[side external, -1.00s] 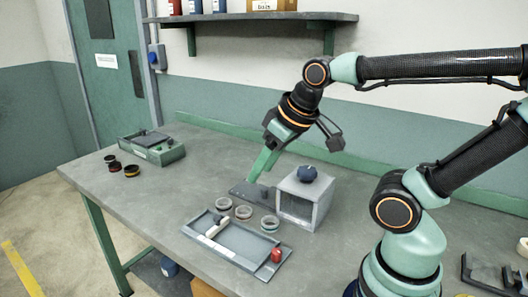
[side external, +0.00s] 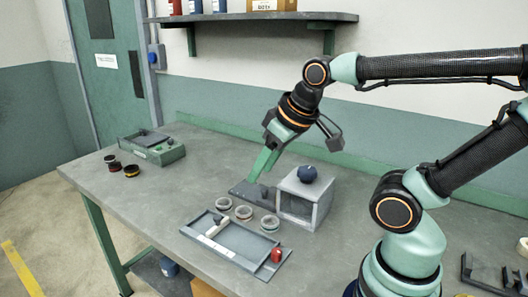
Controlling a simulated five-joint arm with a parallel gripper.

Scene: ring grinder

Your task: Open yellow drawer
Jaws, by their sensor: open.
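I cannot make out a yellow drawer in the side external view. A grey box (side external: 319,190) with an open-looking front stands on the bench, a dark blue round knob (side external: 307,174) on its top. A dark flat plate (side external: 243,190) lies against its left side. My gripper (side external: 257,178) points down above this plate, just left of the box. Its green fingers are open, and I see nothing held between them. The fingertips are close to the plate; whether they touch it, I cannot tell. The inside of the box is mostly in shadow.
A green case (side external: 167,154) and dark rings (side external: 131,170) sit at left. The bench between is clear.

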